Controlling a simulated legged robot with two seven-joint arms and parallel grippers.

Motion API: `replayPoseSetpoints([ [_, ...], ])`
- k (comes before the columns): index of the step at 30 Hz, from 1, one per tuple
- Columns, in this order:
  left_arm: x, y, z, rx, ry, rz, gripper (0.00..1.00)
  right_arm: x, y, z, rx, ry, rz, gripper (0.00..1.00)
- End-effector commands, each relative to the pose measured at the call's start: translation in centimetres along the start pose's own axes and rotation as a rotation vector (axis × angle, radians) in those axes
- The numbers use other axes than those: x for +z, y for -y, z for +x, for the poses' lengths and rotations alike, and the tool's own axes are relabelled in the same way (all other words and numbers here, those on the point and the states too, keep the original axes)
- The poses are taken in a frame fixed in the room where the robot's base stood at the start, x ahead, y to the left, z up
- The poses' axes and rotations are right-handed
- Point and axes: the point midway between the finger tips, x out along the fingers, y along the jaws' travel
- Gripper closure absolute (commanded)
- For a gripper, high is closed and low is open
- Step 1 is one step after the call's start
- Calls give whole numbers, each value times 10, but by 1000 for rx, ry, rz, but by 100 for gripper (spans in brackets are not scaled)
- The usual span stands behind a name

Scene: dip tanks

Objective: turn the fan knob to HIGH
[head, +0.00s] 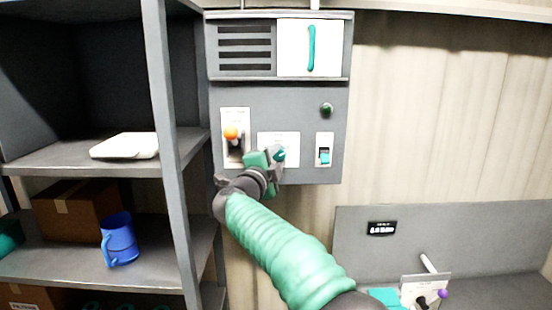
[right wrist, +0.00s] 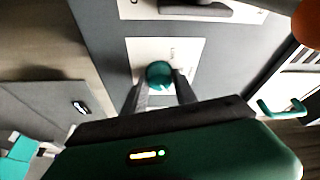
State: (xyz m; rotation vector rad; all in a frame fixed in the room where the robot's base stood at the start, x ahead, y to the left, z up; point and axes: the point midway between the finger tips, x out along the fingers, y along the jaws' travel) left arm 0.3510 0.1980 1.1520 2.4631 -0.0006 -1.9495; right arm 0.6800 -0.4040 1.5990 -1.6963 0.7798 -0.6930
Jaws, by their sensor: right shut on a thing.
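The fan knob (right wrist: 160,73) is a small round teal knob on a white label plate (right wrist: 135,52) in the right wrist view. In the head view the knob (head: 280,155) is partly covered by my gripper on the grey wall panel (head: 290,105). My right gripper (right wrist: 158,92) is shut on the knob, one finger on each side of it. In the head view my right gripper (head: 272,160) reaches up to the panel from below. The label's print is too small and too covered to read, so the knob's setting cannot be told. My left gripper is not in view.
Beside the knob are an orange-tipped lever (head: 231,133) on the left and a teal rocker switch (head: 324,156) on the right. A green button (head: 326,109) sits above the switch. Shelves with a blue mug (head: 120,240) stand at left. A grey bench (head: 440,235) is lower right.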

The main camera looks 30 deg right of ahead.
Motion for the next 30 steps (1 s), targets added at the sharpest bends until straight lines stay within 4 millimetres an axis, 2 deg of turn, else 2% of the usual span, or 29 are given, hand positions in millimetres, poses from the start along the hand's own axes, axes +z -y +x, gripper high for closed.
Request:
replayPoseSetpoints([
  [5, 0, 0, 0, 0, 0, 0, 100, 2, -5, 0, 7, 2, -3, 100],
  [6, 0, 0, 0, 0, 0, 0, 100, 2, -5, 0, 7, 2, -4, 62],
  [10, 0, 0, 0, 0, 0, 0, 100, 1, -3, 0, 5, 2, -3, 45],
  [24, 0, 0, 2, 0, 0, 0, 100, -1, -1, -3, 0, 0, -1, 44],
  [26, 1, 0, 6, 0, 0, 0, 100, 0, -2, -9, -1, 2, 0, 44],
  [30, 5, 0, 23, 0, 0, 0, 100, 2, -5, -39, -3, 4, 1, 44],
])
